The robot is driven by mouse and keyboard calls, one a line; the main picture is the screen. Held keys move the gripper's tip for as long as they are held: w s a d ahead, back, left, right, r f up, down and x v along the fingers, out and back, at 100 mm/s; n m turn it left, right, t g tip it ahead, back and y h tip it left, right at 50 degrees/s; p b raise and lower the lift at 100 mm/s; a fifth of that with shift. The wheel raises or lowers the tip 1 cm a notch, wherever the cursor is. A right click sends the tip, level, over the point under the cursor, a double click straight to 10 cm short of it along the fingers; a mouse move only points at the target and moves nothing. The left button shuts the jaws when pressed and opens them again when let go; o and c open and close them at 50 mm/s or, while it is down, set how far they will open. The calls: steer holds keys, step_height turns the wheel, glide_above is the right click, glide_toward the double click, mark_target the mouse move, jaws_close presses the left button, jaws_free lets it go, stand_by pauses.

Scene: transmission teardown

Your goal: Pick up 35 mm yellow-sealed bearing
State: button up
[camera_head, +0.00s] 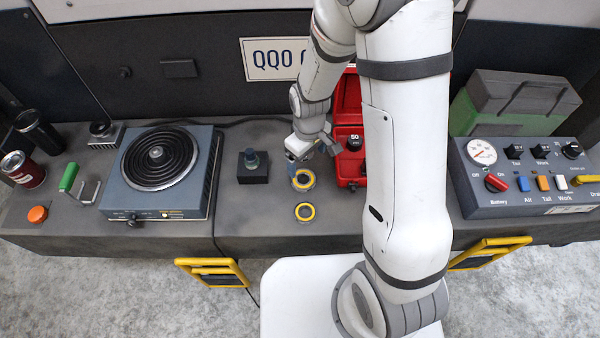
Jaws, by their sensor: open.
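Two yellow-ringed bearings lie on the dark bench top near its front edge, one behind the other. The rear bearing (303,188) is just below my gripper and looks partly covered by it. The front bearing (305,220) lies flat and uncovered, with a dark centre. I cannot tell from their size here which is 35 mm. My gripper (299,165) points down at the rear bearing and is open. Its fingertips are small and partly hidden, and I cannot tell whether they touch the bearing.
A red case (349,95) with a dark "50" part stands right of my gripper, partly behind my arm. A black block with a post (253,175) stands to the left, and a blue hot plate (118,183) beyond it. A control panel (490,202) stands at right.

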mark_target(303, 181)
steer(key=f, duration=0.5)
steer(key=a+f, duration=0.1)
steer(key=f, duration=0.2)
steer(key=shift+s+f, duration=0.2)
steer(key=shift+f, duration=0.15)
steer(key=c, duration=1.2)
steer(key=shift+c, duration=0.3)
steer(key=shift+r, duration=0.15)
